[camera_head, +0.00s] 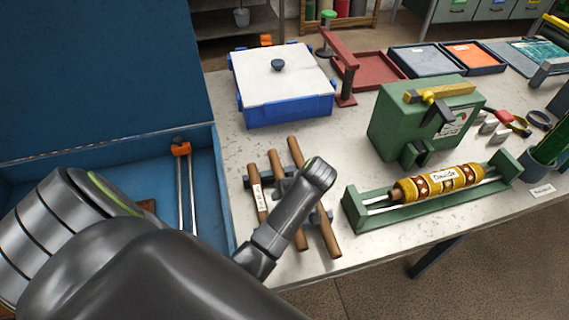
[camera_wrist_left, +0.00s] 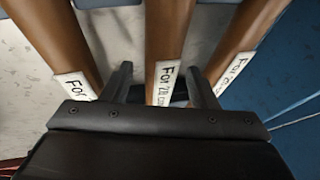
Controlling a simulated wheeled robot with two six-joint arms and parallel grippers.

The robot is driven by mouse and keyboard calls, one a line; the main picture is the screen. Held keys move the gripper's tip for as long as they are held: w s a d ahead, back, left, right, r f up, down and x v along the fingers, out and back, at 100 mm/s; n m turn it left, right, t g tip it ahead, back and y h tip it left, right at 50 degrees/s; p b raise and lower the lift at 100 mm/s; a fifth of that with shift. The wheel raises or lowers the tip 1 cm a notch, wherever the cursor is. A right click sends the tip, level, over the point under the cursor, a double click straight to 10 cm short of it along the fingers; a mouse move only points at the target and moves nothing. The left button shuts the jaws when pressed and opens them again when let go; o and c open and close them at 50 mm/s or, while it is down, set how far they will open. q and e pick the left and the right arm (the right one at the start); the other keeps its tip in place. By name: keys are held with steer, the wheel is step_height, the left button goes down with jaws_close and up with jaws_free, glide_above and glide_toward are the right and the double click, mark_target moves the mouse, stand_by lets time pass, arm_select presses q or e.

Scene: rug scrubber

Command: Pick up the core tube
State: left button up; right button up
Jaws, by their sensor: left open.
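Three brown core tubes lie side by side on a grey rack on the table: the left tube (camera_head: 257,188), the middle tube (camera_head: 275,162) and the right tube (camera_head: 331,238). Each bears a white label in the left wrist view, where the middle tube (camera_wrist_left: 168,30) shows between my fingers. My left gripper (camera_wrist_left: 159,72) is open, with one finger on either side of the middle tube. I cannot tell how far down the fingers reach. In the head view my arm covers parts of the middle and right tubes and hides the fingers. My right gripper is out of view.
An open blue case (camera_head: 222,212) stands just left of the tubes. A blue box with a white lid (camera_head: 283,75) is behind them. A green cradle (camera_head: 357,212) holding a patterned yellow roll (camera_head: 438,183) and a green machine (camera_head: 395,125) stand to the right.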

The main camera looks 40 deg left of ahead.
arm_select(q)
steer(key=shift+s+d, duration=0.1)
steer(key=shift+d, duration=0.05)
steer(key=c, duration=1.1)
